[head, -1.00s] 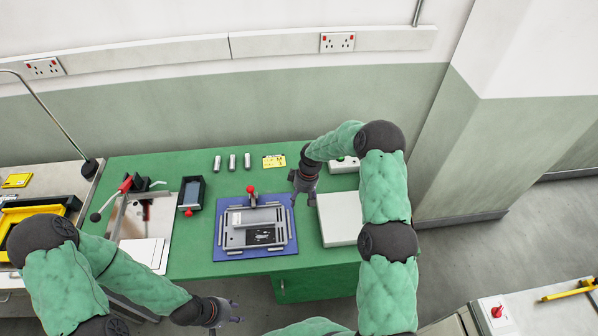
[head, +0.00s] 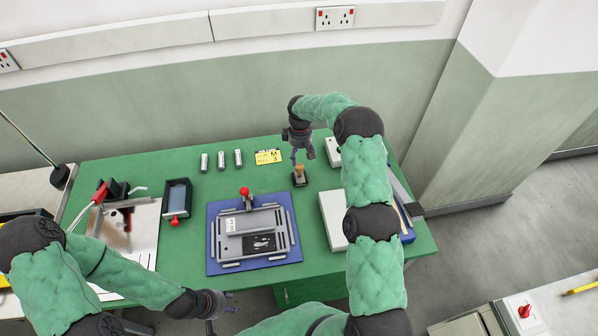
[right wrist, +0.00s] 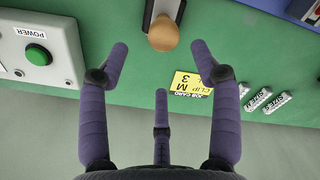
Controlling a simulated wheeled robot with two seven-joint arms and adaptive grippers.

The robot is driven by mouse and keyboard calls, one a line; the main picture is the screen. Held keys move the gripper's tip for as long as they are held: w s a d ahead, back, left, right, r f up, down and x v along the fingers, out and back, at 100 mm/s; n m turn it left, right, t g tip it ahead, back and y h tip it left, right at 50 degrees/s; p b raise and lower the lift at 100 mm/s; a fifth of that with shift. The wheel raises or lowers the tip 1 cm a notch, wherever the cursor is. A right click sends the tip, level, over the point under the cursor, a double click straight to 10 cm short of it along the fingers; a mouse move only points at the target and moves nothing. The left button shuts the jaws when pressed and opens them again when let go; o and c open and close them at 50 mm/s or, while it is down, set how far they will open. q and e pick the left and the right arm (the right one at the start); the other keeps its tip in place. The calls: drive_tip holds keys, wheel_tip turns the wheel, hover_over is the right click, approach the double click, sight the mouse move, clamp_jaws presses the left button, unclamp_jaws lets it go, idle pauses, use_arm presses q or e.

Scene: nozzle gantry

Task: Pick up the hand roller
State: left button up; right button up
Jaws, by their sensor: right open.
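A small upright thing with a tan wooden knob and a dark base (head: 299,175) stands on the green table; I take it to be the hand roller, though its roller part is not clear. In the right wrist view its round knob (right wrist: 163,34) shows at the top middle, beyond the fingertips. My right gripper (head: 302,156) is open, just behind and above the knob. Its spread fingers (right wrist: 160,70) hold nothing. My left gripper (head: 226,307) is low at the table's front edge, fingers apart and empty.
A yellow job card (head: 267,157) and several silver cylinders (head: 221,160) lie to the left. A white POWER box with a green button (right wrist: 38,50) stands close on the other side. A blue-based fixture (head: 213,266) and a pale box (head: 333,222) are in front.

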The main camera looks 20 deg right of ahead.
sight(300, 166)
wheel_tip(300, 166, down, 2)
drive_tip(key=shift+f, duration=0.1)
drive_tip(key=f, duration=0.2)
drive_tip(key=f+p, duration=0.1)
drive_tip(key=f, duration=0.1)
drive_tip(key=shift+s+a, duration=0.25)
drive_tip(key=shift+s, duration=0.1)
drive_tip(key=shift+f, duration=0.5)
drive_tip(key=shift+w+r, duration=0.1)
clamp_jaws()
